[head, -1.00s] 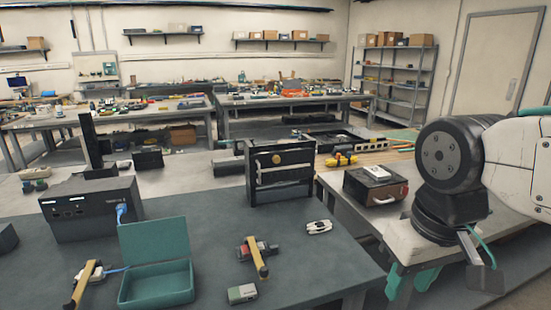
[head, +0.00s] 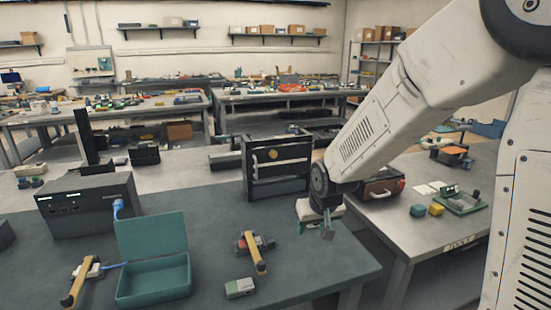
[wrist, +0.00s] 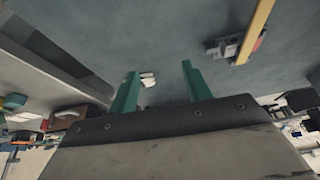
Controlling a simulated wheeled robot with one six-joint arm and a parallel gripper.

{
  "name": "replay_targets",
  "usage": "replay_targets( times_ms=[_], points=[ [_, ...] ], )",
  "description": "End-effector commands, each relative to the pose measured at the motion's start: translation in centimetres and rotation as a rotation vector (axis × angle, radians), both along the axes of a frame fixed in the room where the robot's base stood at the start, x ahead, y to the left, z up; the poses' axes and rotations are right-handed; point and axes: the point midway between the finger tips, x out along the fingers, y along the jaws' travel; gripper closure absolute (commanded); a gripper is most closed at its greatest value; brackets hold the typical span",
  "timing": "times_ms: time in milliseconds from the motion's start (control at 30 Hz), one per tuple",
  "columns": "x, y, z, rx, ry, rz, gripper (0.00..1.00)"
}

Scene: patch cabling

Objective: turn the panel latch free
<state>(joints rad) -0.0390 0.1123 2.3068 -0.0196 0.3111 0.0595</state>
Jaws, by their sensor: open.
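The black upright panel (head: 285,180) stands at the back right of the dark table in the head view. A small yellow round piece (head: 273,154), which looks like the latch, sits near the top of its face. My gripper (head: 314,230) hangs to the right of and in front of the panel, pointing down and apart from it. In the wrist view its two green fingers (wrist: 161,86) are spread and empty. A small white item (wrist: 148,79) lies on the table beyond them. I cannot make out the latch in the wrist view.
A black box (head: 85,208) with a blue plug stands at left. An open green case (head: 153,275), a yellow-handled tool (head: 256,252) and a small grey-green block (head: 239,288) lie at the front.

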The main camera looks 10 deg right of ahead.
Motion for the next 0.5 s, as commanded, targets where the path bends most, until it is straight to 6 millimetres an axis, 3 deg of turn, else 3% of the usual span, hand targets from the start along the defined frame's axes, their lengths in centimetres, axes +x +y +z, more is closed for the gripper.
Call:
replay_targets(
  times_ms=[33,100,267,400,500],
  points=[
    [3.0,0.3,-1.5,0.007,-0.07,-0.002,0.51],
    [7.1,0.7,-2.6,0.021,-0.201,-0.006,0.51],
    [15.0,1.6,-2.9,0.065,-0.525,-0.014,0.51],
    [19.6,2.2,0.6,0.112,-0.816,-0.02,0.51],
    [21.0,2.3,4.6,0.141,-0.994,-0.02,0.51]
  ],
)
